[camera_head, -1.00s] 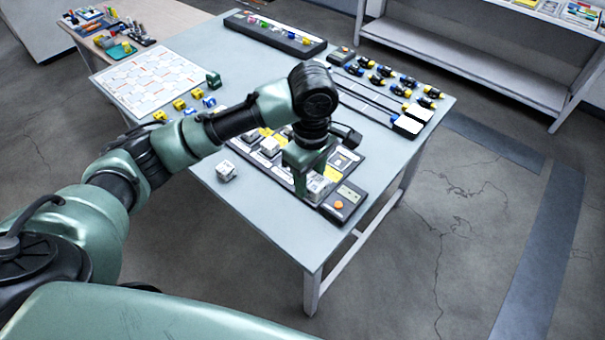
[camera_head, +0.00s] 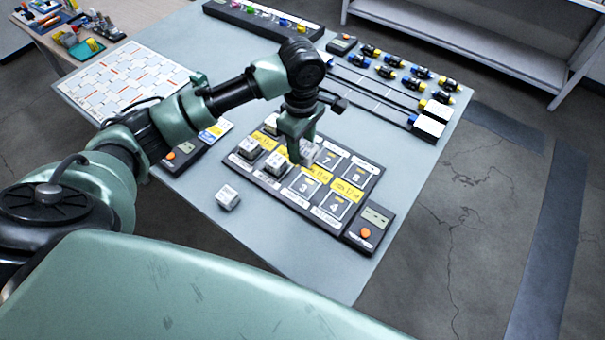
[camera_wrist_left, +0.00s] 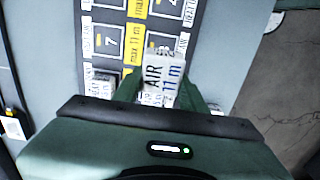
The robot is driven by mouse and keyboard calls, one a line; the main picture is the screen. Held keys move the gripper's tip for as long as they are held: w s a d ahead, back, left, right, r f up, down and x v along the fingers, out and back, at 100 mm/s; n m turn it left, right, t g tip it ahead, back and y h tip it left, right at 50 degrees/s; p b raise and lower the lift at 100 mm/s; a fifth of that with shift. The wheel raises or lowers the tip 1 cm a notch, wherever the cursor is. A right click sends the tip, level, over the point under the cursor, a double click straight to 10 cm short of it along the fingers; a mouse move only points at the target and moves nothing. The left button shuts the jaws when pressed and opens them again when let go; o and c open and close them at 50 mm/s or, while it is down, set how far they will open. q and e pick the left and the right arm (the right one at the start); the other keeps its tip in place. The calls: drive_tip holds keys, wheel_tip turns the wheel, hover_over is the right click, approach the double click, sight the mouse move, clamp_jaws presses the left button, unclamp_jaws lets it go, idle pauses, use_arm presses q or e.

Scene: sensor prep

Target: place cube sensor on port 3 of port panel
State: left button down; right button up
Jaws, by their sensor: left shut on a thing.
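My left gripper (camera_head: 302,154) is shut on a white cube sensor (camera_head: 312,150), with its fingers pointing down over the middle of the port panel. In the left wrist view, the held cube (camera_wrist_left: 160,80) shows a printed face between the green fingers (camera_wrist_left: 158,88). The dark port panel (camera_head: 349,238) lies on the table. Its port 3 (camera_head: 303,186) is empty, just in front of the gripper in the head view. Ports 4, 7 and 8 also look empty. The exact height of the held cube above the panel is hard to tell. My right gripper is out of view.
White cubes (camera_head: 249,148) (camera_head: 276,163) sit on the panel's left part. A loose white cube (camera_head: 228,197) lies on the table left of the panel.

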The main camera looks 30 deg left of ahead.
use_arm(q)
hover_over(301, 184)
wheel_tip(301, 184, down, 8)
drive_tip(key=shift+r, duration=0.2)
drive_tip(key=shift+f, duration=0.25)
wheel_tip(301, 184, down, 4)
drive_tip(key=shift+f+p, duration=0.2)
drive_tip(key=shift+p, duration=0.1)
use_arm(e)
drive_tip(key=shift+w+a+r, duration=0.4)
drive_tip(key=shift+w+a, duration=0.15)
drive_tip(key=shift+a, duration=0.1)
use_arm(q)
drive_tip(key=shift+f, duration=0.1)
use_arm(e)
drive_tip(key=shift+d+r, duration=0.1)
use_arm(q)
drive_tip(key=c, duration=0.8)
unclamp_jaws()
wheel_tip(301, 184, up, 12)
drive_tip(key=shift+r+b, duration=0.15)
drive_tip(key=shift+b, duration=0.45)
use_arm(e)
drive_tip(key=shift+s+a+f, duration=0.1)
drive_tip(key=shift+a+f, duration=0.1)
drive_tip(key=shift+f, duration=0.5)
